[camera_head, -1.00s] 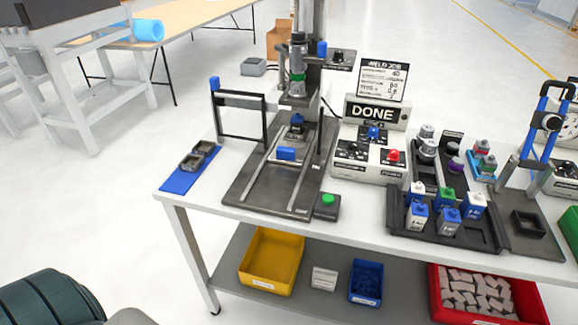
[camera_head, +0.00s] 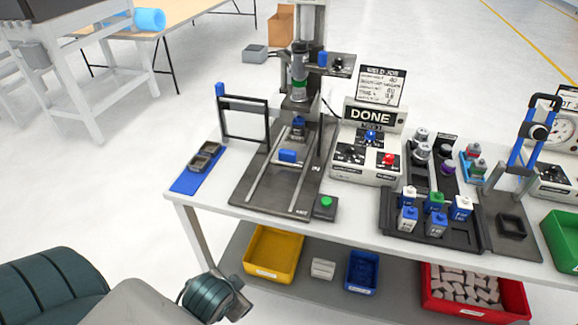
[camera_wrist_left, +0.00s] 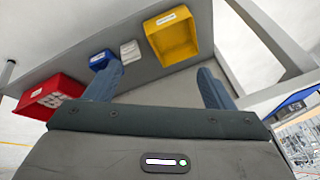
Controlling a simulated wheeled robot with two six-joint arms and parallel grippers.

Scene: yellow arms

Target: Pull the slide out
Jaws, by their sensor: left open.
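The slide carries a blue handle block (camera_head: 288,156) and sits between two rails on the dark base plate (camera_head: 262,196) of the press station. A small fixture with a part (camera_head: 299,127) stands behind the handle, under the grey press head (camera_head: 299,68). The display on the control box (camera_head: 369,116) reads DONE. In the wrist view my left gripper (camera_wrist_left: 160,82) is open and empty, its two blue fingers apart, facing the table's lower shelf. In the head view my left arm shows at the lower left, in front of the table; its fingers are not visible there. My right gripper is not in view.
A black frame guard (camera_head: 243,118) stands left of the rails. A green button box (camera_head: 325,207) is at the front right of the base plate. A blue mat (camera_head: 187,183) with grey trays lies at the left. Yellow (camera_head: 272,254), blue (camera_head: 362,272) and red (camera_head: 470,308) bins sit below.

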